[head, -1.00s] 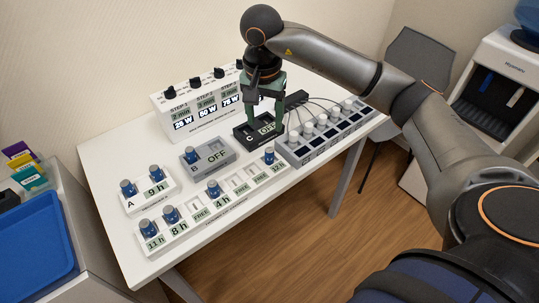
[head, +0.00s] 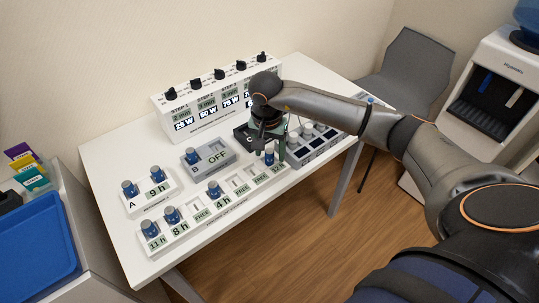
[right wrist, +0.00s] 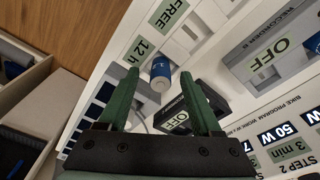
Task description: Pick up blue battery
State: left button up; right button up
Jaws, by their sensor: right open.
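Several blue batteries with white-grey ends stand upright in white and grey holders on the table. One blue battery (head: 269,158) stands at the right end of the front rack, by the "12 h" label. It also shows in the right wrist view (right wrist: 160,78), between the lines of the fingers and beyond their tips. My right gripper (head: 272,152) has green fingers and is open above this battery. In the right wrist view the open gripper (right wrist: 157,76) has nothing between its fingers. Whether a finger touches the battery cannot be told. My left gripper is not in view.
The front rack (head: 190,232) holds more batteries at 11 h, 8 h and 4 h. Recorder A (head: 140,208) and grey recorder B (head: 207,172) stand behind it. Black recorder C (right wrist: 195,98) and a grey unit with white knobs (head: 316,151) are close to the right gripper.

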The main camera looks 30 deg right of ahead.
jog(key=shift+f, duration=0.1)
jog(key=shift+c, duration=0.2)
grip_shut()
dwell(0.4)
